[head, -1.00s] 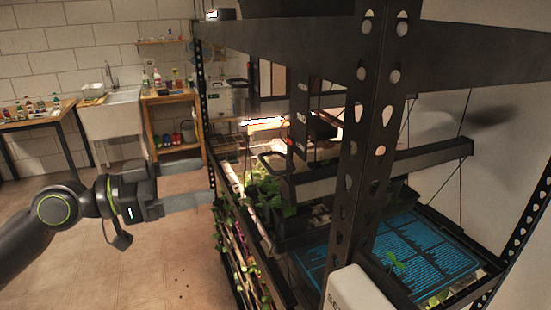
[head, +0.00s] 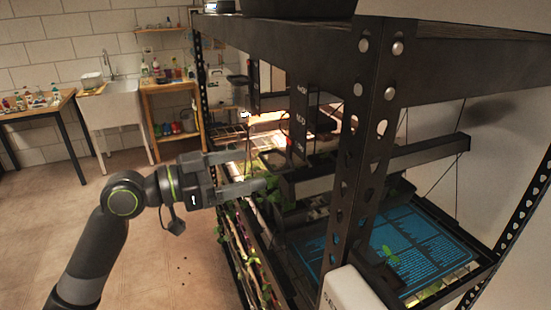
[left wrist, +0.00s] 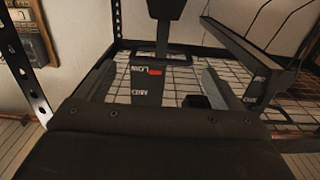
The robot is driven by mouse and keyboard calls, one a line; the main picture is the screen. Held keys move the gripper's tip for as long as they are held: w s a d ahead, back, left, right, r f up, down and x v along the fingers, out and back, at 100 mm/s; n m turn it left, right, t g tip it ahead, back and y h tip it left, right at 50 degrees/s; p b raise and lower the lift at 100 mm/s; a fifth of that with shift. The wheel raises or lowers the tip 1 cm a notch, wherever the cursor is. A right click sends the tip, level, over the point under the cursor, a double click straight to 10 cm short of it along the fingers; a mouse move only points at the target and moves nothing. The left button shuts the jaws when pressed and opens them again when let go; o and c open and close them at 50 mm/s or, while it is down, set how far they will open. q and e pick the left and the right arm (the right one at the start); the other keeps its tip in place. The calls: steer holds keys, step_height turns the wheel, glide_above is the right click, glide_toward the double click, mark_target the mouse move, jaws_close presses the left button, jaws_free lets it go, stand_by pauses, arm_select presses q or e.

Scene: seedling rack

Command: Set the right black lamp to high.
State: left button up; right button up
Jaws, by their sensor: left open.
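My left gripper (head: 256,170) is open and empty at the left side of the rack, its two fingers pointing right. A dark upright control panel (head: 300,118) with pale lettering stands inside the rack, beyond the fingertips. In the left wrist view a labelled dark panel (left wrist: 147,90) with a small red mark (left wrist: 156,72) near its top lies between my fingers, apart from them. A long black lamp bar (head: 428,154) hangs on thin wires at the right of the rack. I cannot tell which lamp the panel belongs to. My right gripper is not in view.
The rack's perforated black post (head: 366,130) stands in front and hides part of the shelf. Green seedlings (head: 266,190) grow close to my lower finger. A blue printed sheet (head: 415,240) lies under the lamp bar.

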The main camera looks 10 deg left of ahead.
arm_select(q)
steer(key=x, duration=0.7)
stand_by(0.3)
